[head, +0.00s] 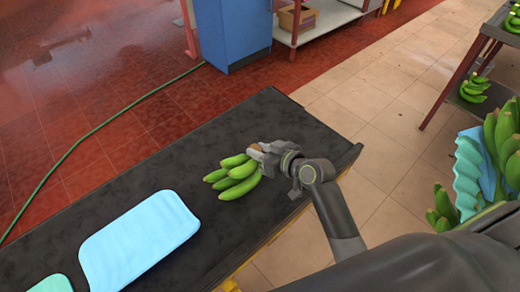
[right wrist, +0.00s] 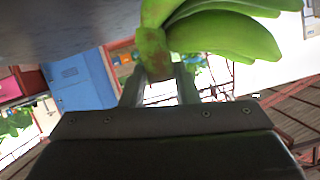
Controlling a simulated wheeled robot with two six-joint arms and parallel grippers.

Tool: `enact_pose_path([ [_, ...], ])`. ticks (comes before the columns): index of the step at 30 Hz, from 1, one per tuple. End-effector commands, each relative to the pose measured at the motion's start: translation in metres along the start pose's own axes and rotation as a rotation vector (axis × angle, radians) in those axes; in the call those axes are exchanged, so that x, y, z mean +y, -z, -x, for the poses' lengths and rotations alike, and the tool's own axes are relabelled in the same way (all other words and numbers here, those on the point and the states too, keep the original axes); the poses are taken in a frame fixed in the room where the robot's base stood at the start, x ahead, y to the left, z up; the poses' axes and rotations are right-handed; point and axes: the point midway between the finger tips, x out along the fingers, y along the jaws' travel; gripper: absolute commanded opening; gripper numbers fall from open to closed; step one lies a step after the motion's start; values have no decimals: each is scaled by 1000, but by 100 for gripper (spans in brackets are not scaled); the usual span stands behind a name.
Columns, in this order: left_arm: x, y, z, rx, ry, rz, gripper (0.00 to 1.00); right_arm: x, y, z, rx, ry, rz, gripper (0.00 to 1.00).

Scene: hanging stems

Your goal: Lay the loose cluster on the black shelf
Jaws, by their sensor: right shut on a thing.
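A loose cluster of several green bananas (head: 236,178) is at the tip of my right gripper (head: 259,152), over the black shelf (head: 130,180). My right gripper is shut on the cluster's brown stem end. In the right wrist view the stem end of the cluster (right wrist: 153,50) sits between the two fingers (right wrist: 160,85), with the bananas spreading to the right. The dark shelf surface (right wrist: 70,25) shows close beside the bananas there. I cannot tell whether the bananas touch the shelf. My left gripper is not in view.
A light blue pad (head: 138,243) lies on the shelf at left, with a green pad (head: 52,284) at its near end. More bananas and a wavy turquoise pad (head: 468,168) are at the right. Bare shelf lies beyond the cluster.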

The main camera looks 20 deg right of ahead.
Motion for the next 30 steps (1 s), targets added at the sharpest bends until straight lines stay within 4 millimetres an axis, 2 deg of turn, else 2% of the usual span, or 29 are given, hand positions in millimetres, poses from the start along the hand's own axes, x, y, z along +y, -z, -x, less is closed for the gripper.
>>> enact_pose_path([
  [3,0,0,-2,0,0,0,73,0,0,-1,7,2,-2,0],
  [4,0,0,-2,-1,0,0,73,0,0,-1,7,2,-2,29],
  [9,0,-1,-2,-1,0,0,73,0,0,-1,5,1,-1,51],
  [10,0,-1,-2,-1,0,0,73,0,0,-1,4,1,-1,53],
  [20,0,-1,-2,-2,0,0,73,1,-4,2,-4,-1,1,53],
  [26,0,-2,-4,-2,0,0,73,1,-4,26,-1,-2,2,53],
  [30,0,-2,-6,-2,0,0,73,1,-4,55,-2,-2,4,53],
])
